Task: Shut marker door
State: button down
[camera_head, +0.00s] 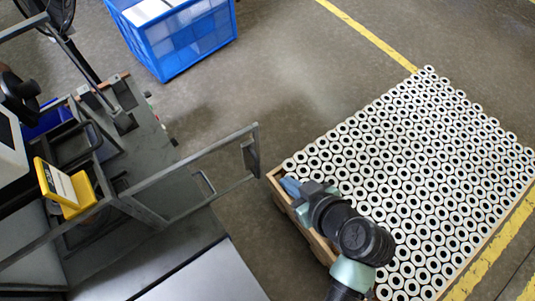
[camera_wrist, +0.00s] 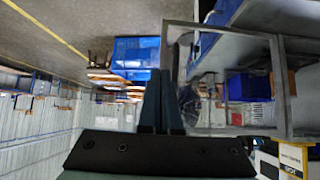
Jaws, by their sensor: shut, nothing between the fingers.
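The marker door (camera_head: 190,168) is a grey metal frame. In the head view it stands open, swung out from the machine on the left toward the middle of the floor. In the wrist view a grey frame (camera_wrist: 222,29), which looks like the door, rises just right of my fingers. My gripper (camera_head: 289,186) is shut and empty, to the right of the door's free end and apart from it in the head view. Its dark fingers also show in the wrist view (camera_wrist: 161,100).
A wooden crate (camera_head: 277,188) packed with white filter cartridges (camera_head: 430,170) lies under my arm at right. A blue bin (camera_head: 180,45) stands at the back. A yellow box (camera_head: 67,190) is on the machine. Grey floor is open between bin and crate.

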aim_at(260, 157)
jog(key=shift+w+a+f+p, duration=0.4)
jog(key=shift+w+a+f, duration=0.4)
jog(key=shift+w, duration=0.45)
jog(key=shift+w+a+f+p, duration=0.4)
jog(key=shift+w+a+f, duration=0.4)
jog(key=shift+w, duration=0.45)
jog(key=shift+w+a+f+p, duration=0.4)
jog(key=shift+w+a+f, duration=0.4)
jog(key=shift+w, duration=0.45)
jog(key=shift+a+r, duration=0.15)
